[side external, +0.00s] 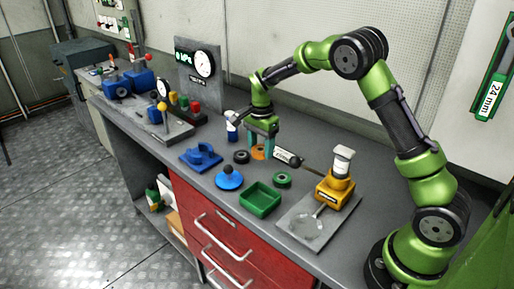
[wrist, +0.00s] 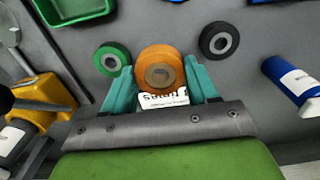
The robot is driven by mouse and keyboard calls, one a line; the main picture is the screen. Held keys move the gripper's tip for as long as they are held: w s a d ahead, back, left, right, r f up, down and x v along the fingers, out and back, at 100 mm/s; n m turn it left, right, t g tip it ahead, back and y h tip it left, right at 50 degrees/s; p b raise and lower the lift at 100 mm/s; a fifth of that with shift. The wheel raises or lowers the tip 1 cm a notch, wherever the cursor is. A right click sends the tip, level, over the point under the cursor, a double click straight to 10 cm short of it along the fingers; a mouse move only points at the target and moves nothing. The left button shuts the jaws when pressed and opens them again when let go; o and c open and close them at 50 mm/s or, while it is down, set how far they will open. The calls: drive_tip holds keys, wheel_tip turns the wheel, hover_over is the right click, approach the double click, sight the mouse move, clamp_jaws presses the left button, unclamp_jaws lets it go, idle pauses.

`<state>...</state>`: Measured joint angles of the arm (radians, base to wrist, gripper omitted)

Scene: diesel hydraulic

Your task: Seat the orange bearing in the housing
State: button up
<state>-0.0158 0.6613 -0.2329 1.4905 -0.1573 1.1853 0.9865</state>
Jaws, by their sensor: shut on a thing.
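The orange bearing (side external: 258,154) is a thick ring with a brown-grey centre, at or just above the bench top. In the wrist view the bearing (wrist: 160,60) sits between my gripper's two teal fingers. My gripper (side external: 261,152) points down, shut on the bearing; it also shows in the wrist view (wrist: 160,80). A white label (wrist: 163,98) with dark print shows by the bearing's lower edge. A blue block with a saddle shape (side external: 201,155), apparently the housing, stands to the left on the bench, apart from the bearing.
A black ring (side external: 241,157) and a green ring (side external: 282,180) lie close by. A blue disc with a knob (side external: 229,178), a green tray (side external: 260,198) and a white-and-blue bottle (side external: 232,125) surround the gripper. A yellow device (side external: 335,190) stands at right.

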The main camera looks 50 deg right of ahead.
sight(261, 149)
drive_tip(key=shift+r, duration=1.65)
